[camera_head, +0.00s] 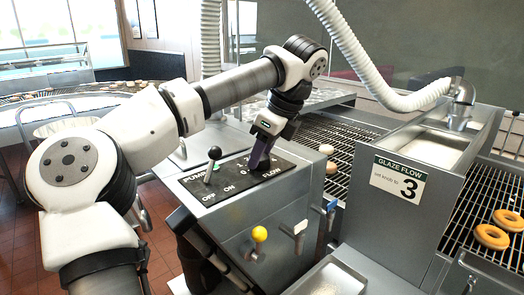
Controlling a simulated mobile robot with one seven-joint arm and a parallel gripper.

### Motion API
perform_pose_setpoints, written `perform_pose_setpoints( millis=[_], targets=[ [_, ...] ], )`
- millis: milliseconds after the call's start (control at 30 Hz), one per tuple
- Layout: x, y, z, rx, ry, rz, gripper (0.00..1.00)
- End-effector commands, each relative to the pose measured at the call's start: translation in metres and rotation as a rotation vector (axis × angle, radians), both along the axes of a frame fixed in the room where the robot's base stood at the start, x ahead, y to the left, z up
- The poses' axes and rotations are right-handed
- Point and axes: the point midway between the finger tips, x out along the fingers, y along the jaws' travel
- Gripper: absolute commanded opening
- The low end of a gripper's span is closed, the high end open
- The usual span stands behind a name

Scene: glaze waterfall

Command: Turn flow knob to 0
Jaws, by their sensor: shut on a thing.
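My gripper (260,162) points down over the right half of the black control panel (238,187), by the FLOW label. It is shut on the flow knob, which its fingers hide, so I cannot read where the knob points. Part of the dial's number marks shows around the fingers. To the left on the same panel stands the pump lever (211,164) with a black ball top, between the OFF and ON labels.
A sign (398,182) on the glaze tank reads GLAZE FLOW, set knob to 3. A yellow-ball lever (259,234) and a blue-handled valve (330,208) stick out of the machine's front. Donuts (491,237) lie on the wire conveyor. A white hose arches overhead.

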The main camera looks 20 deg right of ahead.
Motion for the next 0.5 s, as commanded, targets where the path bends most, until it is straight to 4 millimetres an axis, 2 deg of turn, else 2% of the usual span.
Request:
perform_pose_setpoints(
  millis=[33,200,500],
  targets=[
    [-0.0003,0.0002,-0.0011,0.001,0.002,0.000,0.44],
    [-0.0001,0.0002,-0.0009,0.001,0.002,0.000,0.64],
    [-0.0003,-0.0002,0.0006,0.000,0.000,-0.001,0.64]
  ],
)
